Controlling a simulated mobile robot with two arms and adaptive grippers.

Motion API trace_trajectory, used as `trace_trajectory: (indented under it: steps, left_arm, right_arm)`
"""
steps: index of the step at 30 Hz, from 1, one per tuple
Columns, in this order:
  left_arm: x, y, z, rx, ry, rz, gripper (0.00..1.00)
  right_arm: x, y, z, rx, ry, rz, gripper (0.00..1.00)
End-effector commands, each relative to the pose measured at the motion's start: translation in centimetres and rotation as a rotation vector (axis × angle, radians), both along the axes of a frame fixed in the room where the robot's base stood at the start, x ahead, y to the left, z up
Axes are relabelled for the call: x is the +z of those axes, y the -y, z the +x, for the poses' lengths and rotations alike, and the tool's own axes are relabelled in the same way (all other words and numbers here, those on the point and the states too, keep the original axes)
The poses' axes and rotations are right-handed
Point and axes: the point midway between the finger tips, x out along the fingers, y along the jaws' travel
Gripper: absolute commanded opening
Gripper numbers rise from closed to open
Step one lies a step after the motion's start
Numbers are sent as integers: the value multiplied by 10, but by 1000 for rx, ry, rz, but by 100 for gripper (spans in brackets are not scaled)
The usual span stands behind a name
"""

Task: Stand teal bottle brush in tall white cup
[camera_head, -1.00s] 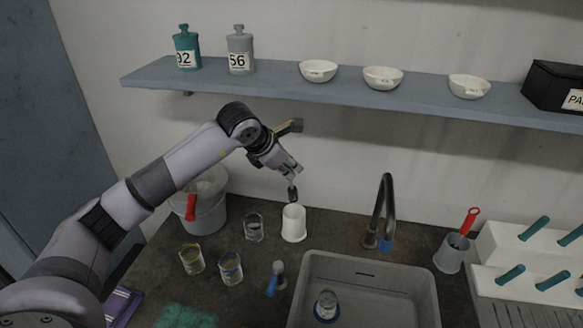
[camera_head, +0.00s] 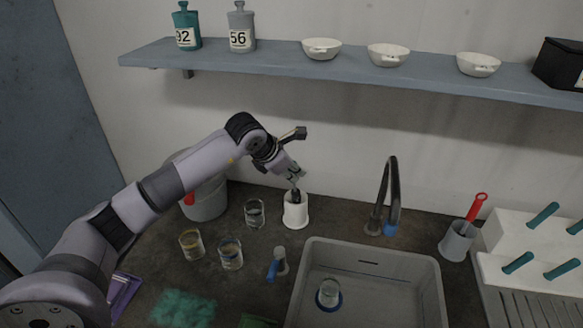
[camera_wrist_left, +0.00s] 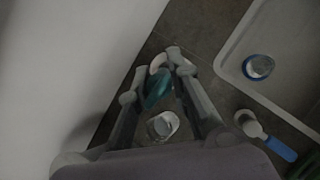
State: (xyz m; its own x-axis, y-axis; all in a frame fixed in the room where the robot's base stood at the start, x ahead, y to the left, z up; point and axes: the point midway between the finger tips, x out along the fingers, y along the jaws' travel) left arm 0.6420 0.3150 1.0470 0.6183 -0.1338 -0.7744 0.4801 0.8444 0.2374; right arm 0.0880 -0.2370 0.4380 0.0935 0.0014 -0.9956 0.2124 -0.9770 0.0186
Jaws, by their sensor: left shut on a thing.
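The tall white cup (camera_head: 295,212) stands upright on the dark counter, left of the tap and behind the sink. My left gripper (camera_head: 295,177) is just above it, shut on the teal bottle brush. The brush's teal handle (camera_wrist_left: 157,88) shows between the fingers in the left wrist view. Its dark head (camera_head: 296,194) points down at the cup's mouth and its lower end seems inside the rim. How deep it sits is hidden. In the left wrist view only a bit of the white cup's rim (camera_wrist_left: 158,62) shows past the fingers. My right gripper is not in view.
Glass beakers (camera_head: 255,212) stand left of the cup. A grey bucket (camera_head: 206,200) is behind my arm. The grey sink (camera_head: 423,262) and black tap (camera_head: 390,195) are to the right. A blue-handled brush (camera_head: 277,263) lies in front. A shelf (camera_head: 250,62) runs above.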

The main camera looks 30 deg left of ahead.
Motion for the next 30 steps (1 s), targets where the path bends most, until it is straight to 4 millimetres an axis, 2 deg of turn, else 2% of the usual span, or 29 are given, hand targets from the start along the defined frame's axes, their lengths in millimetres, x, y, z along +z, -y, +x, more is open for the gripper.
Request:
trace_trajectory:
  steps: [3,10,26,27,30]
  left_arm:
    - [-14,-1,3,1,0,-1,0]
    - [-27,-2,9,1,-1,0,0]
    - [-32,-3,12,0,1,0,0]
    - [-32,-3,12,0,1,0,19]
    - [-32,-3,12,1,1,1,26]
  right_arm:
    - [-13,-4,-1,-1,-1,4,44]
    - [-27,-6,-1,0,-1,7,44]
    - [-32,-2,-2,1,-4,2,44]
    - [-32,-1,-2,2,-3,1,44]
    - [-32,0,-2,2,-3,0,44]
